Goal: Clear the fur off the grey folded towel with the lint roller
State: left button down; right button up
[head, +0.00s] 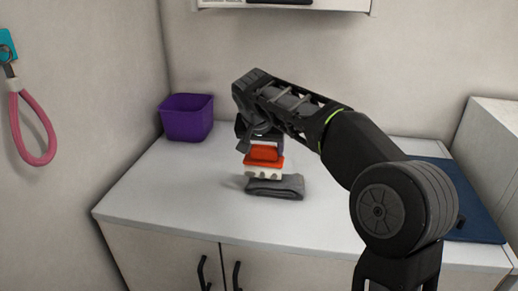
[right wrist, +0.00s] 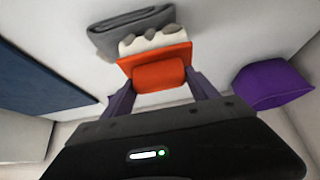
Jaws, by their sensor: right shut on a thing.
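The grey folded towel (head: 287,188) lies on the white counter; it also shows at the top of the right wrist view (right wrist: 112,35). My right gripper (head: 262,146) points down and is shut on the orange handle of the lint roller (head: 263,162). The roller's white part faces the towel and carries several grey-brown clumps, clearest in the right wrist view (right wrist: 150,40). The roller is over or at the towel's back left part; I cannot tell whether they touch. No fur shows on the visible part of the towel. My left gripper is not in view.
A purple bin (head: 187,119) stands at the back left of the counter (head: 165,185). A dark blue mat (head: 470,215) lies at the right, by a white box-like unit (head: 490,140). A pink loop (head: 35,140) hangs on the left wall. The counter's front left is clear.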

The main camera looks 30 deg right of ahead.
jog(key=shift+s+d, duration=0.1)
jog(key=shift+s+d+b, duration=0.4)
jog(key=shift+s+d, duration=0.1)
jog(key=shift+d, duration=0.2)
jog(key=shift+s+d+r, duration=0.1)
jog(key=shift+s+d, duration=0.35)
jog(key=shift+d, duration=0.2)
jog(key=shift+s+d+b, duration=0.65)
jog(key=shift+s+d, duration=0.05)
jog(key=shift+d, duration=0.25)
jog(key=shift+s+d, duration=0.35)
jog(key=shift+s+d, duration=0.1)
jog(key=shift+d, duration=0.05)
jog(key=shift+s+d+b, duration=0.4)
jog(key=shift+s+d, duration=0.55)
jog(key=shift+d, duration=0.3)
